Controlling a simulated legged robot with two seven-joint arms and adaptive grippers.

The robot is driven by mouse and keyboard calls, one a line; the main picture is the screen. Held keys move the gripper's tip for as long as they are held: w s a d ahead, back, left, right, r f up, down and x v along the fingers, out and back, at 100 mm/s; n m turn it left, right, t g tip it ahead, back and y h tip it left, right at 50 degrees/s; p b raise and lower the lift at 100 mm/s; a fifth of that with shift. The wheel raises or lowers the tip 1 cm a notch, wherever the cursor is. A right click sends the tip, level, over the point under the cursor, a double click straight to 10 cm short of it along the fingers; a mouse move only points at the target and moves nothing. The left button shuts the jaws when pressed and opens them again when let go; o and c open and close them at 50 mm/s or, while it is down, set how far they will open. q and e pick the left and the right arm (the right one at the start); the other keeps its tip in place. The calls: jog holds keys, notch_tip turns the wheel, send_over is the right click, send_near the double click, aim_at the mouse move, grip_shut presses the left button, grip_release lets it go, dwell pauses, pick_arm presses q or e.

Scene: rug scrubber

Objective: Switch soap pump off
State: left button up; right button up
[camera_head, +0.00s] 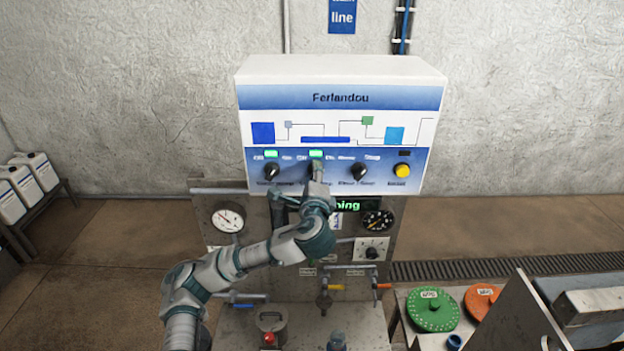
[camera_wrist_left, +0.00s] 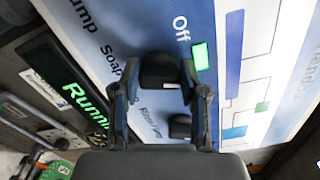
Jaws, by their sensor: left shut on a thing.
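The white and blue control box (camera_head: 340,80) stands at the back, its front facing me. The soap pump knob (camera_wrist_left: 160,70) is black and round; in the head view it is the middle knob, mostly hidden by my left gripper (camera_head: 317,180). In the left wrist view my left gripper (camera_wrist_left: 160,92) has a finger on each side of this knob and is shut on it. The lit green lamp (camera_wrist_left: 201,56) above the knob, also in the head view (camera_head: 316,153), stands beside the word "Off". My right gripper is not in view.
Black knobs flank it on the left (camera_head: 271,172) and right (camera_head: 357,172), with a yellow button (camera_head: 402,171) farther right. Below are a green "Running" display (camera_head: 348,205), gauges (camera_head: 228,218) and valve handles (camera_head: 381,286). Green and orange wheels (camera_head: 433,309) sit at the lower right.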

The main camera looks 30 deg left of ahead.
pick_arm(q)
jog(key=shift+w+d+f+n+b, duration=0.15)
jog(key=shift+n+b, duration=0.6)
jog(key=shift+n, duration=0.85)
jog(key=shift+s+f+n+b, duration=0.15)
jog(key=shift+n+b, duration=0.6)
jog(key=shift+n, duration=0.85)
jog(key=shift+w+d+f+n+b, duration=0.2)
jog(key=shift+n+b, duration=0.55)
jog(key=shift+n, duration=0.85)
jog(key=shift+a, duration=0.1)
jog(key=shift+s, duration=0.1)
jog(key=o, duration=1.1)
jog(key=shift+r, duration=0.1)
jog(key=shift+o, duration=0.2)
jog(key=v, duration=1.2)
jog(key=shift+w+d, duration=0.2)
jog(key=shift+d, duration=0.2)
